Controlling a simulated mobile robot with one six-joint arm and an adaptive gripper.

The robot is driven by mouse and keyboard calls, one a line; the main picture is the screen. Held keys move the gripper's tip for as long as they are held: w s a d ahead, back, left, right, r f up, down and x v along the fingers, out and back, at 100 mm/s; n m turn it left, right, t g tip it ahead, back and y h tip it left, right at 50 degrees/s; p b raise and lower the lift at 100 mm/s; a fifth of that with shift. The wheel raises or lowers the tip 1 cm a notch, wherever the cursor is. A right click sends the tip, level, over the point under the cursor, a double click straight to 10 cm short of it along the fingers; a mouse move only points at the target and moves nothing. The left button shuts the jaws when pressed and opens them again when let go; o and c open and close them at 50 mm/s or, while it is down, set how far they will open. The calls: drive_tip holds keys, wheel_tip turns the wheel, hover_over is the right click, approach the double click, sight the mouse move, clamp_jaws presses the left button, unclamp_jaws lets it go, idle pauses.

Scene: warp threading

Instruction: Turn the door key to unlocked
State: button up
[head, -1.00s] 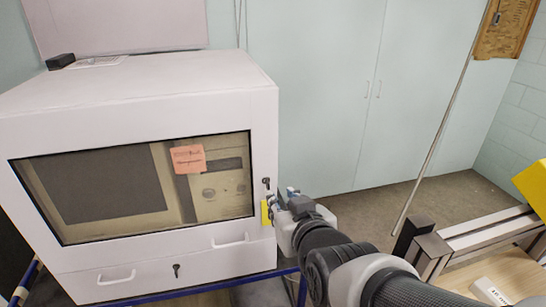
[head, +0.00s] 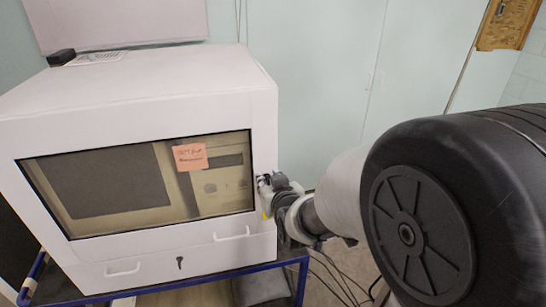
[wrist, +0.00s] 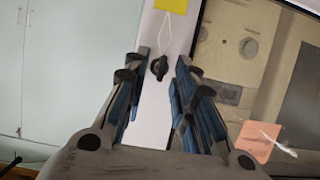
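The door key (wrist: 159,68) is a small dark key in the white frame of the cabinet door, beside the window. In the wrist view my gripper (wrist: 163,60) is open, with its blue-lined fingers on either side of the key. The key shows between the fingertips, and I see no finger closed on it. How far the fingertips stand from the door face is hard to tell. In the head view my gripper (head: 267,181) is at the right edge of the white cabinet (head: 140,115) and hides the key.
A second dark key (head: 180,262) is in the drawer front below. A yellow label (wrist: 172,5) is near the door key. Blue stand rails (head: 295,259) run underneath.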

drive_tip(key=shift+w, duration=0.2)
drive_tip(key=shift+c, duration=0.6)
clamp_jaws()
